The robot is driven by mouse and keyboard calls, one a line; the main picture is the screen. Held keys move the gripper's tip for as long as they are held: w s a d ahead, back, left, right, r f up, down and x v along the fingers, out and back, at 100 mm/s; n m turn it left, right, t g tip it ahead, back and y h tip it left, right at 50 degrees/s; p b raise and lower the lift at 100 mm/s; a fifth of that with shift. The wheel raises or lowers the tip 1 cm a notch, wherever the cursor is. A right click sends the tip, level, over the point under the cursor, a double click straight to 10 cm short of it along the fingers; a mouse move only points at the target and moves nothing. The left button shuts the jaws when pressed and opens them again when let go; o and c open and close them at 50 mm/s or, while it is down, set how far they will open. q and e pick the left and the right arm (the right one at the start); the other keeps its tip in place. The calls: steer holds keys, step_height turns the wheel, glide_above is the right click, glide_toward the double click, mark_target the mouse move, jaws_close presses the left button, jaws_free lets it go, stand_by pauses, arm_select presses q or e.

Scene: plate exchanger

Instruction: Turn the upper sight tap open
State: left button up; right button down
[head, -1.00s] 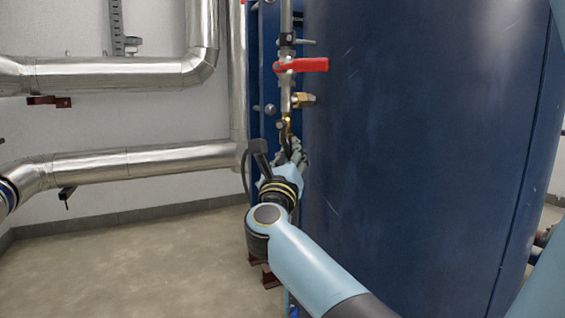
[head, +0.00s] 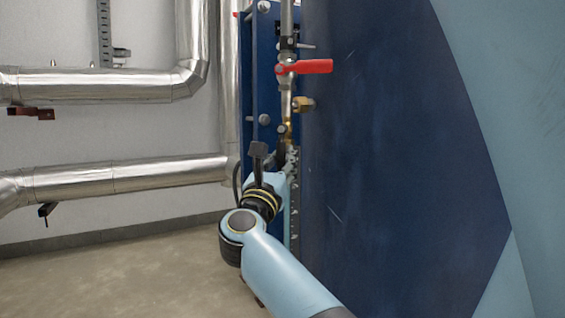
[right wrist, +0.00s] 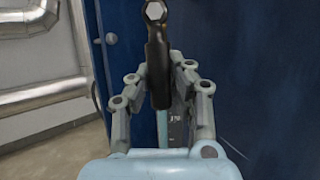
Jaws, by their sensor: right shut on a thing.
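A tap's black lever (right wrist: 158,65) with a hexagonal nut at its top stands between the fingers of my right gripper (right wrist: 160,78) in the right wrist view. The gripper is shut on it. In the head view my right gripper (head: 282,160) is at the lower end of the slim vertical pipe, just below a small brass fitting (head: 287,128). The fingers and wrist hide most of the lever there. Whether this is the upper sight tap I cannot tell. My left gripper is not in view.
A valve with a red lever (head: 304,67) pointing right sits higher on the same pipe, with a brass outlet (head: 304,104) below it. A large dark blue panel (head: 380,150) stands close on the right. Silver pipes (head: 110,178) run along the wall at left. The floor (head: 130,275) at left is clear.

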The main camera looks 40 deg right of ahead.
steer(key=shift+a+f, duration=0.1)
steer(key=shift+f, duration=0.25)
steer(key=c, duration=1.4)
jaws_free()
steer(key=shift+w+a+r, duration=0.1)
steer(key=shift+w+a, duration=0.1)
steer(key=shift+o, duration=1.1)
steer(key=shift+d+r, duration=0.1)
steer(key=shift+r, duration=0.05)
steer(key=shift+s, duration=0.1)
steer(key=v, duration=0.7)
steer(key=shift+a, duration=0.25)
